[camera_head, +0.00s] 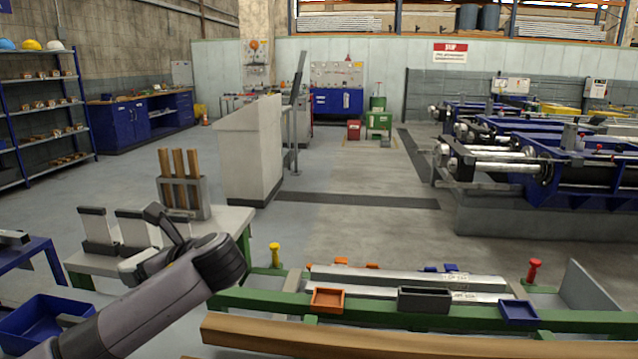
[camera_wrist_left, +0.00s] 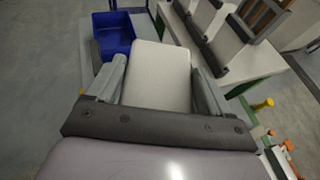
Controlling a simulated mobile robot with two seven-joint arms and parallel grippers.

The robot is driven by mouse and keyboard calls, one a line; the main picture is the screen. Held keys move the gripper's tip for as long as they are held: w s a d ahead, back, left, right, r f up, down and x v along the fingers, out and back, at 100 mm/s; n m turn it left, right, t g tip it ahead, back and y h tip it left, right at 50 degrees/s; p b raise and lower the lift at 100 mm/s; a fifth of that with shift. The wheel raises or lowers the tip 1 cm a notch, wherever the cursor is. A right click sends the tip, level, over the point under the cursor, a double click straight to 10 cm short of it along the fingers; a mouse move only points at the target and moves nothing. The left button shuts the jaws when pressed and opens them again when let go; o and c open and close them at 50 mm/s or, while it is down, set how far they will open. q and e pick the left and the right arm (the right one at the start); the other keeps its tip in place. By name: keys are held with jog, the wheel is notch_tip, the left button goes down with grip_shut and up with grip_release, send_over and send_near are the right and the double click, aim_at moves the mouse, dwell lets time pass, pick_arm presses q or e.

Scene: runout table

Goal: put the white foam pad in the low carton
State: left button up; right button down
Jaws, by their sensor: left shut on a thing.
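My left gripper (camera_wrist_left: 160,85) is shut on a pale, rounded flat pad (camera_wrist_left: 160,72), held between its two grey fingers in the left wrist view. In the head view my left gripper (camera_head: 152,248) is over the near side of the pale table; I cannot clearly make out the pad there. A low open blue box (camera_head: 42,322) is at lower left; it also shows in the left wrist view (camera_wrist_left: 114,33), up and left of the pad and apart from it. I cannot tell if this box is the carton. My right gripper is not in view.
On the pale table (camera_head: 228,222) stand two white blocks in dark holders (camera_head: 98,230) and a grey rack (camera_head: 205,200) of wooden sticks. A green rail frame (camera_head: 375,310) with small orange, dark and blue trays is at the right. A wooden beam (camera_head: 400,343) lies in front.

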pick_arm(q)
jog(key=s+d+f+m+t+h, duration=0.3)
jog(key=s+f+m+h, duration=0.1)
jog(key=s, duration=0.4)
jog(key=s+d+f+m+t+h+p, duration=0.1)
jog(key=s+d+f+m+t+h, duration=0.2)
jog(key=s+m+h, duration=0.4)
jog(key=shift+s+d+f+m+t, duration=0.3)
jog(key=shift+s+d+f+m, duration=0.2)
jog(key=shift+f, duration=0.35)
jog(key=shift+f, duration=0.1)
